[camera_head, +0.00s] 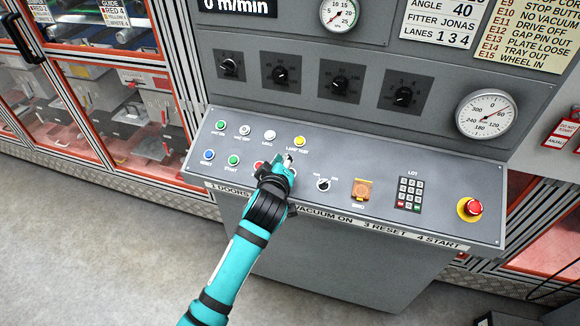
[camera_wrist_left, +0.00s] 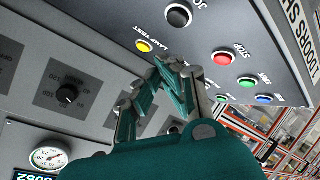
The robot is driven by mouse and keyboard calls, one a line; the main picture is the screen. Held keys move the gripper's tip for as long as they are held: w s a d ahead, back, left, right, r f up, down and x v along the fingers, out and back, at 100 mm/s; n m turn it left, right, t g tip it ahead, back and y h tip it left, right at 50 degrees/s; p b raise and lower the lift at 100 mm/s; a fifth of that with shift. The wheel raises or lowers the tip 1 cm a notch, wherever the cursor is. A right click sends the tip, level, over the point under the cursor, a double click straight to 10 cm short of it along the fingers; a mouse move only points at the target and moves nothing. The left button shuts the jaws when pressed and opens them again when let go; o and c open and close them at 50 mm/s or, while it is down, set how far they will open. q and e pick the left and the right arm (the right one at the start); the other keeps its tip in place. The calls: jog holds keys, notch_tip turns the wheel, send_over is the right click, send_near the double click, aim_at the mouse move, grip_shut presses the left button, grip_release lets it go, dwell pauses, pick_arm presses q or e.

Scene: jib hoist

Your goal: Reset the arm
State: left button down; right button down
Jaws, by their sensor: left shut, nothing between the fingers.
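My left gripper (camera_head: 287,160) is over the grey sloped control panel (camera_head: 340,220), its arm reaching up from the bottom. It is shut and empty. In the left wrist view its fingertips (camera_wrist_left: 165,65) are near the yellow lamp test button (camera_wrist_left: 144,46) and the red stop button (camera_wrist_left: 222,58); I cannot tell whether they touch the panel. The gripper partly covers the stop button (camera_head: 259,165) in the head view. A blue button (camera_head: 208,155) and a green start button (camera_head: 233,160) are left of it. My right gripper is out of view.
A selector knob (camera_head: 323,185), an orange guarded switch (camera_head: 362,189), a keypad (camera_head: 411,193) and a red emergency stop (camera_head: 473,208) are to the right. Several black dials and a round gauge (camera_head: 486,115) are on the upright face behind. Glazed machine bays (camera_head: 120,110) stand left. Grey floor is open in front.

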pick_arm(q)
jog(key=shift+s+a+r+p, duration=0.1)
jog(key=shift+s+r+p, duration=0.15)
jog(key=shift+r, duration=0.15)
jog(key=shift+s+a+r+p, duration=0.15)
jog(key=shift+r+p, duration=0.1)
jog(key=shift+r, duration=0.15)
jog(key=shift+d, duration=0.15)
